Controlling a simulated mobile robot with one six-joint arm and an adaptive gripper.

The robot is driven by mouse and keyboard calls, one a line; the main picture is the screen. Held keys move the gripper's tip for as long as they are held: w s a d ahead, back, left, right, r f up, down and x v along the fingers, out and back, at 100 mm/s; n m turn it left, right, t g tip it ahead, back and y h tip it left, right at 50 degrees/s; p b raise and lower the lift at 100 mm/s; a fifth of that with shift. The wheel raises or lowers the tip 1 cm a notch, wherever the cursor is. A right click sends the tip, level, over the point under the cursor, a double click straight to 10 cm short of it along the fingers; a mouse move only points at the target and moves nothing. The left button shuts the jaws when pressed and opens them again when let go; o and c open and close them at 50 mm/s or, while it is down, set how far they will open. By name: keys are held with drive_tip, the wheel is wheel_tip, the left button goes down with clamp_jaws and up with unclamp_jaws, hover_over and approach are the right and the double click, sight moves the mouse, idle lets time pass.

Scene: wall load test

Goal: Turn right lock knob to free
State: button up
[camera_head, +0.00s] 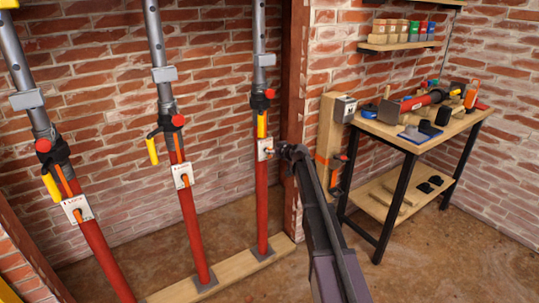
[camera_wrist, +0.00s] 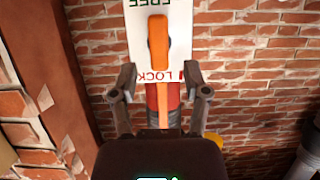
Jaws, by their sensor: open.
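The right prop's lock plate (camera_head: 265,149) is white and sits on a red tube. Its orange lock knob (camera_wrist: 158,42) stands upright in the wrist view, along the plate's middle. The lettering appears upside down there, FREE at the top edge and red LOCK below the knob. My gripper (camera_head: 281,150) is just right of the plate in the head view and partly hides that area. In the wrist view my gripper (camera_wrist: 158,82) is open, one finger on each side below the knob, with no visible contact. An orange strip (camera_wrist: 164,105) runs between the fingers.
Two more red props with lock plates stand left, the middle plate (camera_head: 183,175) and the left plate (camera_head: 77,209). A wooden post (camera_head: 330,140) and a workbench (camera_head: 420,140) with tools stand right. A brick wall is behind. A wooden sill (camera_head: 240,268) lies under the props.

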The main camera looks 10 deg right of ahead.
sight(269, 158)
drive_tip(key=shift+b+x, duration=0.45)
drive_tip(key=shift+x, duration=1.3)
clamp_jaws()
